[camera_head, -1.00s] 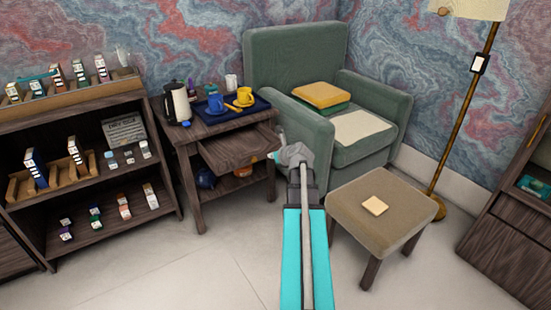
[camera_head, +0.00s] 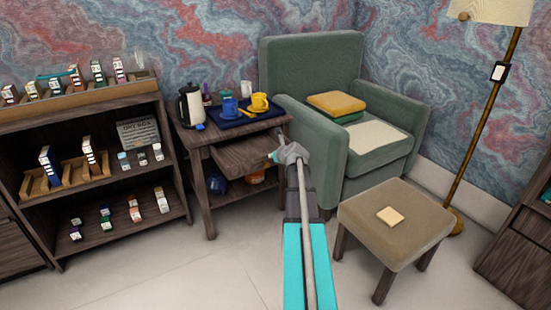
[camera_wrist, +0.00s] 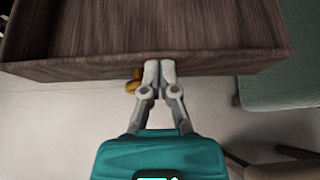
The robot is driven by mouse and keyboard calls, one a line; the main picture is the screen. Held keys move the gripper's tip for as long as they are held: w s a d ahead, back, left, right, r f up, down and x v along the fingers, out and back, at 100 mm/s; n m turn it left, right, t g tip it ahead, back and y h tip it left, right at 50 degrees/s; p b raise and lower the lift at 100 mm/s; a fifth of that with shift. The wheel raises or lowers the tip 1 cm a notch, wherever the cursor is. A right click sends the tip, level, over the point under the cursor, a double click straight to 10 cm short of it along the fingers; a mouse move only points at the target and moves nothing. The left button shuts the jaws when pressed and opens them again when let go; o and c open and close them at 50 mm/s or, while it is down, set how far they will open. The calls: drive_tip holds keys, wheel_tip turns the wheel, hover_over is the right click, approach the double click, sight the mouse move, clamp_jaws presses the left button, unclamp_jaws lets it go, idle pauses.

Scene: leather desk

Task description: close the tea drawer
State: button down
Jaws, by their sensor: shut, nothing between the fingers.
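The tea drawer (camera_head: 243,154) of the small dark wooden side table (camera_head: 204,187) is pulled out toward me. In the wrist view its front panel (camera_wrist: 85,68) runs across the top, and the part of the drawer's inside that shows is bare wood. My gripper (camera_head: 277,156) is shut and empty at the right part of the drawer front. In the wrist view my gripper (camera_wrist: 159,66) has its fingertips together, overlapping the front panel; I cannot tell whether they touch it.
A tray (camera_head: 232,122) with a blue mug and yellow cup stands on the table, beside a kettle (camera_head: 191,106). A green armchair (camera_head: 338,150) stands close at right, an ottoman (camera_head: 395,222) in front of it. A shelf (camera_head: 105,185) stands left. Floor before the table is clear.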

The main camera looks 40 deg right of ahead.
hover_over(258, 154)
drive_tip(key=w+d, duration=0.1)
drive_tip(key=w, duration=0.3)
idle(0.5)
drive_tip(key=shift+s, duration=0.15)
drive_tip(key=shift+s+a, duration=0.3)
drive_tip(key=shift+s, duration=0.45)
drive_tip(key=shift+s+a, duration=0.25)
drive_tip(key=shift+s, duration=0.85)
drive_tip(key=p+v, duration=0.5)
drive_tip(key=v, duration=0.5)
